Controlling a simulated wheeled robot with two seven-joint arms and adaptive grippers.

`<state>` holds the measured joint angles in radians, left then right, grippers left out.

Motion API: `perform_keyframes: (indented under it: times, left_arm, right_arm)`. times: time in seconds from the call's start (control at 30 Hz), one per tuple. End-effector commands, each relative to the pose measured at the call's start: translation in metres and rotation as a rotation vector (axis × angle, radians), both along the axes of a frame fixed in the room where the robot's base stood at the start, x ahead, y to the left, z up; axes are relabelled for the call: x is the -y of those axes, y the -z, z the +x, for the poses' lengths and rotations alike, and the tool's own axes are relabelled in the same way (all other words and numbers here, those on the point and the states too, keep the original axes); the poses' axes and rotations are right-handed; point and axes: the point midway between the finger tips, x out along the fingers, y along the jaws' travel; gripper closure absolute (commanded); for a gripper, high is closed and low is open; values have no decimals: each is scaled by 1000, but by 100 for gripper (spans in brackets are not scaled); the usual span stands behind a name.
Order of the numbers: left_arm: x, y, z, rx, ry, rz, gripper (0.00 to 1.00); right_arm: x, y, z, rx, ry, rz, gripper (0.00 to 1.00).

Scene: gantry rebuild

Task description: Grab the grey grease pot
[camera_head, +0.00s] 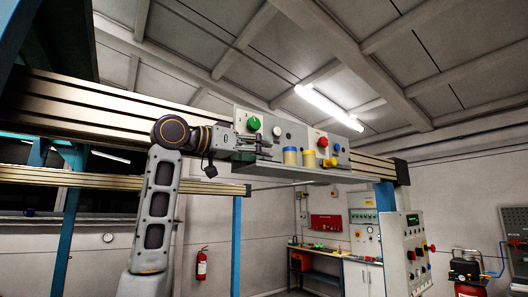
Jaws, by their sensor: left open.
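My left gripper (258,144) is open at the left end of a high shelf (300,174) on the gantry beam. My left arm rises from below and bends right at the wrist. I cannot clearly make out a grey grease pot; small things near the fingers are hard to tell apart. My right gripper is not in view.
A grey panel behind the shelf carries a green knob (254,123), a gauge (276,131) and a red knob (322,141). A yellow item (329,163) lies toward the shelf's right. A metal beam (90,108) runs behind my arm.

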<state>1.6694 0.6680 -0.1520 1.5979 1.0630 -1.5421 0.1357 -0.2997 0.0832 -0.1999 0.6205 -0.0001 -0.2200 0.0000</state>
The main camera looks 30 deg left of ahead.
Motion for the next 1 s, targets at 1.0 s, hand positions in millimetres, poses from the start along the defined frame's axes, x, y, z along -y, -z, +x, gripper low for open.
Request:
perform_keyframes:
  times: [1.0]
  left_arm:
    - [9,0,23,0,0,0,65]
  right_arm:
    - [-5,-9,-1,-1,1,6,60]
